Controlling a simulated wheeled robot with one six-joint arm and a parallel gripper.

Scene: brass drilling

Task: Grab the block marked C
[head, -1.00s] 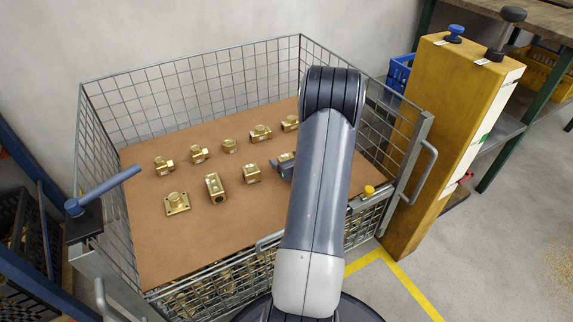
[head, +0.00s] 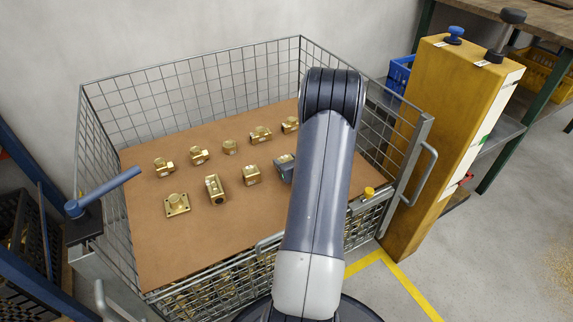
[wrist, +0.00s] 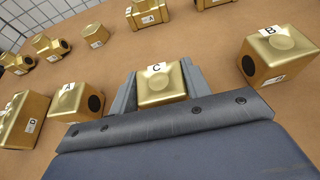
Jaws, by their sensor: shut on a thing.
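The brass block marked C (wrist: 161,85) sits between the two jaws of my gripper (wrist: 158,86) in the wrist view. A jaw lies against each side of it, and its white C label faces up. In the head view my gripper (head: 284,168) is partly hidden by my own arm, and block C cannot be made out there. My gripper is shut on block C, low over the brown board (head: 150,235). I cannot tell whether the block is off the board.
A block marked A (wrist: 77,102) stands just left of my gripper, and one marked B (wrist: 280,55) stands to its right. Several other brass parts stand in rows on the board. Wire mesh walls (head: 150,95) enclose it. A yellow column (head: 440,110) stands at right.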

